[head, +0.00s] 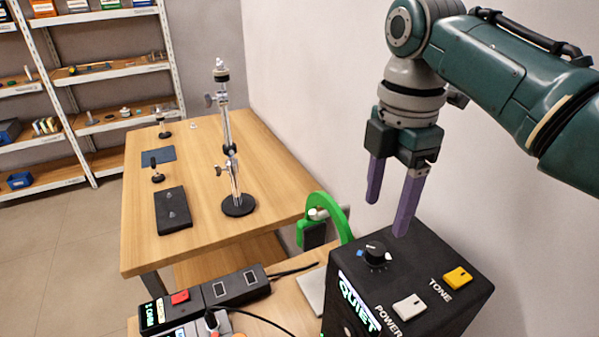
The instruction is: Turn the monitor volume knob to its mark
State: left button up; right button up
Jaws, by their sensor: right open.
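The monitor is a black box (440,268) at the lower right, with a lit "QUIET" sign (359,303) on its front face. Its volume knob (376,254), black with a pale line on top, stands on the box's top near the left edge. A small blue mark (359,253) lies just left of the knob; I cannot tell exactly how the line sits against it. My right gripper (387,218) is open and empty, its two purple fingers pointing down above the knob, apart from it. My left gripper is out of view.
A yellow TONE switch (457,277) and a white POWER switch (409,307) share the box's top. A green curved holder (343,215) stands behind it. A power strip (235,287) lies left. A wooden table (200,210) bears a metal stand (236,180).

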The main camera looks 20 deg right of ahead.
aim_at(376, 249)
notch_tip(376, 249, down, 8)
jog(key=shift+f+b, duration=0.1)
jog(key=shift+b, duration=0.4)
grip_shut()
dwell(0.3)
